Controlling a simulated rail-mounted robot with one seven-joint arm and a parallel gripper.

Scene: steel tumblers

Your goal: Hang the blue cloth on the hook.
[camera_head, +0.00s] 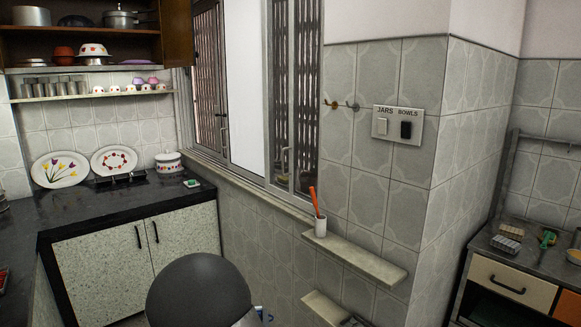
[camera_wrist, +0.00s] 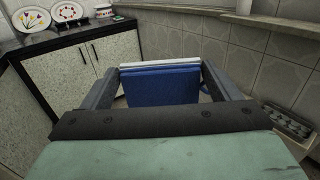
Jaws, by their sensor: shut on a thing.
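The blue cloth (camera_wrist: 163,88) is in the wrist view, folded, with a pale strip along its top edge. My gripper (camera_wrist: 160,68) is shut on it, with one finger at each side, and the cloth hangs down between the fingers. Its lower part is hidden behind the gripper body. In the head view, a brass hook (camera_head: 331,104) and a grey hook (camera_head: 352,106) are on the tiled wall right of the window. The gripper itself is hidden there behind my dark arm link, low in the picture and well away from the hooks.
A wall ledge (camera_head: 368,258) below the hooks carries a white cup (camera_head: 320,227) with orange-handled things. A switch plate (camera_head: 398,124) is right of the hooks. A dark counter (camera_head: 110,205) with plates is at left. A stove counter (camera_head: 520,262) is at right.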

